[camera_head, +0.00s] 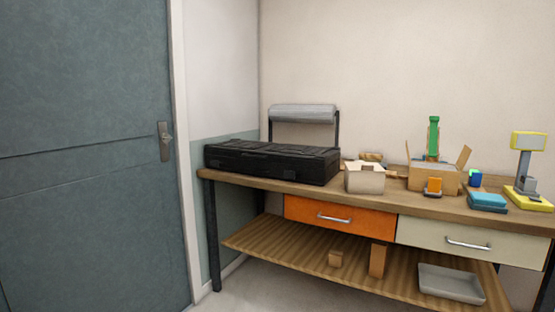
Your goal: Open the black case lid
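The black case (272,162) lies flat on the left end of the wooden workbench, near the wall corner. Its lid (285,149) is shut. Two latch-like shapes show faintly on its front face, but their state is too small to tell. My gripper is not in view.
Below are an orange drawer (340,216), a white drawer (470,240) and a shelf. A grey-blue door (85,160) stands left.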

